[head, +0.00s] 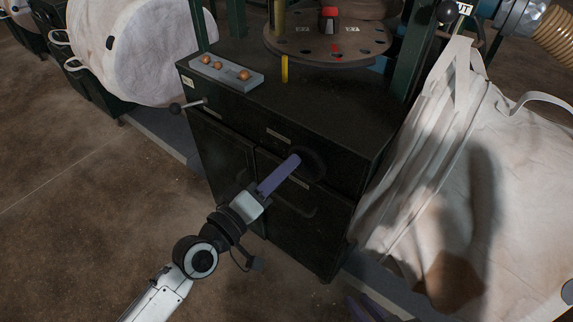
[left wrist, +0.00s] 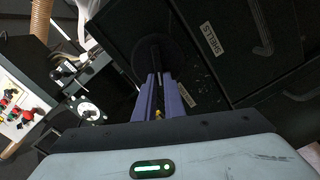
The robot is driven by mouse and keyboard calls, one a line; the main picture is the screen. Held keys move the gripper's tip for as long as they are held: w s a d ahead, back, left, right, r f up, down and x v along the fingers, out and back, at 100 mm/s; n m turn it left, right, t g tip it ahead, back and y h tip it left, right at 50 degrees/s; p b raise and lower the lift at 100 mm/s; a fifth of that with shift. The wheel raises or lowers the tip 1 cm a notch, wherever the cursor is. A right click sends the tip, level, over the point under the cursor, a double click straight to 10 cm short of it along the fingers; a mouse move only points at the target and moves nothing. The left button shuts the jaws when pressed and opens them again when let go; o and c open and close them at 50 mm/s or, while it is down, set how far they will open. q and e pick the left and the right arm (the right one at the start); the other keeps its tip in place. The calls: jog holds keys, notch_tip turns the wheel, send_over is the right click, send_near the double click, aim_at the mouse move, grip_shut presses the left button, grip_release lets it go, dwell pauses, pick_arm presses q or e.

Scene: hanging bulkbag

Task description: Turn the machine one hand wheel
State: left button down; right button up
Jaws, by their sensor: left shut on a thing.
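The hand wheel (head: 314,164) is a dark disc on the front of the black cabinet, hard to make out against it. In the left wrist view the dark wheel (left wrist: 146,52) lies straight ahead, with a dark grip sticking out from it. My left gripper (head: 296,160) reaches it from the lower left, its purple fingers at the wheel. In the left wrist view the fingers (left wrist: 164,78) are shut on the dark grip. The wheel's turn angle cannot be read. My right gripper (head: 366,308) shows only its purple fingers at the bottom edge, apart and empty.
A grey tray (head: 226,71) and a round turntable (head: 325,45) are on top. A large white bag (head: 470,180) hangs close on the right. Floor in front is clear.

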pick_arm(q)
jog(key=shift+f+n, duration=0.1)
jog(key=shift+n, duration=0.4)
jog(key=c, duration=1.8)
grip_release()
jog(key=shift+c, duration=0.2)
jog(key=shift+a, duration=0.1)
jog(key=v, duration=1)
